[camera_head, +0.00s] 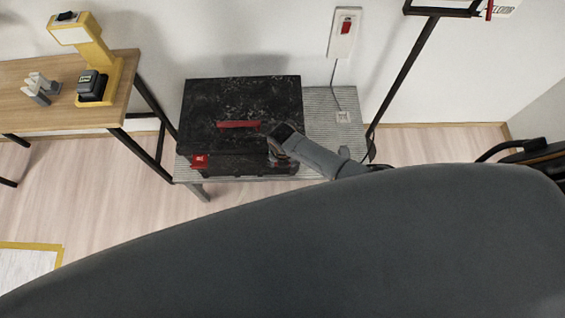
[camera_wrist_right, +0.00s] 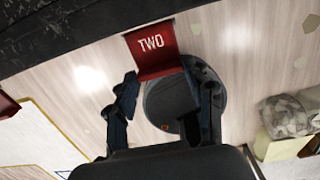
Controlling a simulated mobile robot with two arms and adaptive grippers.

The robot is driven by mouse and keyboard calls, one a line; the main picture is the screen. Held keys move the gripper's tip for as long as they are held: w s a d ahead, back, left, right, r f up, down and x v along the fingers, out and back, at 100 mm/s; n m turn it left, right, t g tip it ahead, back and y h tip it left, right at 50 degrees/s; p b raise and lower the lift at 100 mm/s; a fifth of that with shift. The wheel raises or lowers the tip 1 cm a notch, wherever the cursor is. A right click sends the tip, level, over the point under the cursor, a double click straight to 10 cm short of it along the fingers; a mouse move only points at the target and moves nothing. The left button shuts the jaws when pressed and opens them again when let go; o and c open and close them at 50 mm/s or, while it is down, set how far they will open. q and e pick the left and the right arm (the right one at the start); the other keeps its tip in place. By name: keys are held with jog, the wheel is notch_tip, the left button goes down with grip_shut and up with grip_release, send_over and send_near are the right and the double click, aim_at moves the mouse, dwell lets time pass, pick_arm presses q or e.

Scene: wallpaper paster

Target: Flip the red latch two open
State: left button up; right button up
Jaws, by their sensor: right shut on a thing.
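A black speckled toolbox (camera_head: 240,100) with a red handle (camera_head: 238,124) on its lid stands on a metal bench. Red latch two (camera_wrist_right: 152,46), lettered "TWO", sticks out from the box's dark edge in the right wrist view. In the head view my right gripper (camera_head: 273,153) is at the box's front right corner and covers that latch. In the wrist view my right gripper (camera_wrist_right: 166,88) has its fingers at the latch's outer end, shut on it. Another red latch (camera_head: 200,161) is at the box's front left. My left gripper is not in view.
The ribbed metal bench (camera_head: 325,105) has bare room right of the box. A dark metal pole (camera_head: 405,75) rises at the right. A large grey part of mine hides the lower foreground.

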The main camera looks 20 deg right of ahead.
jog(key=shift+w, duration=0.1)
dwell(0.4)
jog(key=o, duration=1.2)
jog(key=shift+c, duration=0.2)
notch_tip(320, 180, up, 12)
jog(key=shift+s, duration=0.4)
jog(key=shift+a, duration=0.1)
